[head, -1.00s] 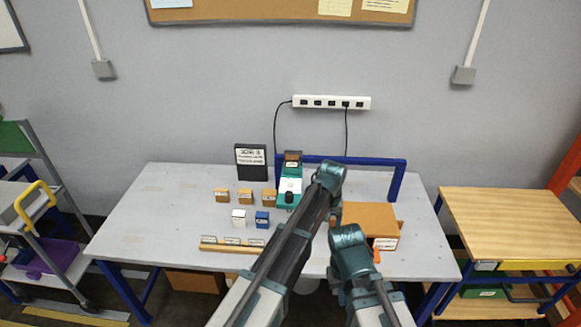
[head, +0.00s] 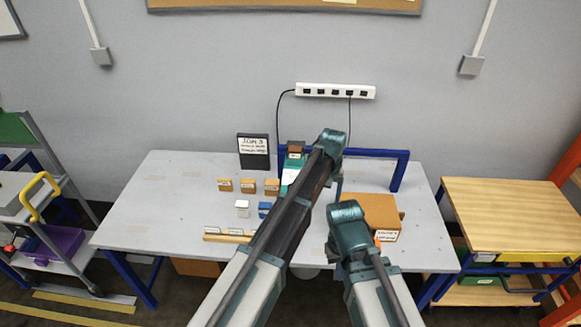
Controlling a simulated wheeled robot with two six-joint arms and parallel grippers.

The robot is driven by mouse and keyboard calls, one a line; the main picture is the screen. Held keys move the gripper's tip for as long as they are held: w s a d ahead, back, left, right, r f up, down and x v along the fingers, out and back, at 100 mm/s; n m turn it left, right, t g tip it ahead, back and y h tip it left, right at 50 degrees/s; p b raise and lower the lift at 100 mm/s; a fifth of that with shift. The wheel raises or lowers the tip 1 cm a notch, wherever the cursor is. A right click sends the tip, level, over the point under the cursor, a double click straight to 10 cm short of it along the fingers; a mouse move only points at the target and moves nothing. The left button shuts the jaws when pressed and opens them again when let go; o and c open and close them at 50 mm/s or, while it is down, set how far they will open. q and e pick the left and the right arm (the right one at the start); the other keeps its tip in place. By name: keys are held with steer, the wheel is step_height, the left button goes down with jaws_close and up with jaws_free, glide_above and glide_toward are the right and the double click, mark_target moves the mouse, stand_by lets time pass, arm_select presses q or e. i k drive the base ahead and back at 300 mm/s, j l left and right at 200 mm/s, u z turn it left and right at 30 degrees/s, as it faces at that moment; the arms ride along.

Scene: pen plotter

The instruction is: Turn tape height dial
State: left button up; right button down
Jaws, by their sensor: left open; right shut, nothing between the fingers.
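A teal tape machine with a white front (head: 288,177) stands near the back middle of the table. A brown block sits on top of it. My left arm crosses in front of its lower part and right side, so I cannot see its dark dial. My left arm's teal joint is just right of the machine and reaches above it. My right arm's teal joint is lower, in front of a brown box. I cannot make out the fingers of either gripper. They are hidden behind my own arm links.
Small tan boxes (head: 248,187), a white box (head: 241,209), a blue box (head: 264,209) and a wooden strip (head: 221,237) lie left. A black sign (head: 254,152) stands behind. The table's left side is clear.

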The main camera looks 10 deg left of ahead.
mark_target(293, 173)
steer(key=i+j+u, duration=0.1)
steer(key=i, duration=0.35)
steer(key=i+j, duration=0.25)
steer(key=i, duration=0.2)
steer(key=j+u, duration=0.05)
